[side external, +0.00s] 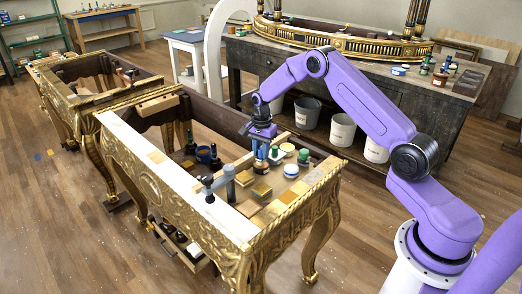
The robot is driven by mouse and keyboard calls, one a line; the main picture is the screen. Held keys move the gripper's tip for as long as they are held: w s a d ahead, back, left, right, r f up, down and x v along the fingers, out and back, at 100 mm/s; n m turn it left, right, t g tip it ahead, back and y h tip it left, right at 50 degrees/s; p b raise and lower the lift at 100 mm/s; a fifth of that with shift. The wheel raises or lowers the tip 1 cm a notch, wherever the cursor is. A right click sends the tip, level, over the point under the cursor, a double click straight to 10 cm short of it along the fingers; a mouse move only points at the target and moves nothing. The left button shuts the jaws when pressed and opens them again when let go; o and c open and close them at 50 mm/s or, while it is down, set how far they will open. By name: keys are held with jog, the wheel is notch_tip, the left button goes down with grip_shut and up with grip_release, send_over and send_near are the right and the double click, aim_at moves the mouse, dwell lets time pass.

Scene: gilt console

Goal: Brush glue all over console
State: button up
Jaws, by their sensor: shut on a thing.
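The gilt console (195,222) stands in the foreground of the side external view, with carved gold legs and an open top frame. A pale, whitish strip (160,172) runs along its near top edge. My gripper (262,150) points down over the inside of the console, above the inner board. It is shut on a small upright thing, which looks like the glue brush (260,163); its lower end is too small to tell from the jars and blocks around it. Whether it touches anything below cannot be told.
White-lidded jars (291,170), green-topped bottles (303,156) and gold sample blocks (262,190) crowd the board near my gripper. A second gilt frame (100,97) is behind left; a dark workbench (400,105) is behind.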

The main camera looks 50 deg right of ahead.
jog(key=shift+f, duration=0.55)
dwell(1.2)
jog(key=shift+r, duration=3.6)
jog(key=shift+s+a+r, duration=0.1)
jog(key=shift+a+r, duration=0.05)
jog(key=shift+a, duration=0.2)
jog(key=s+a, duration=1.3)
jog(key=a, duration=0.1)
jog(key=shift+a+r, duration=0.3)
jog(key=shift+r, duration=0.05)
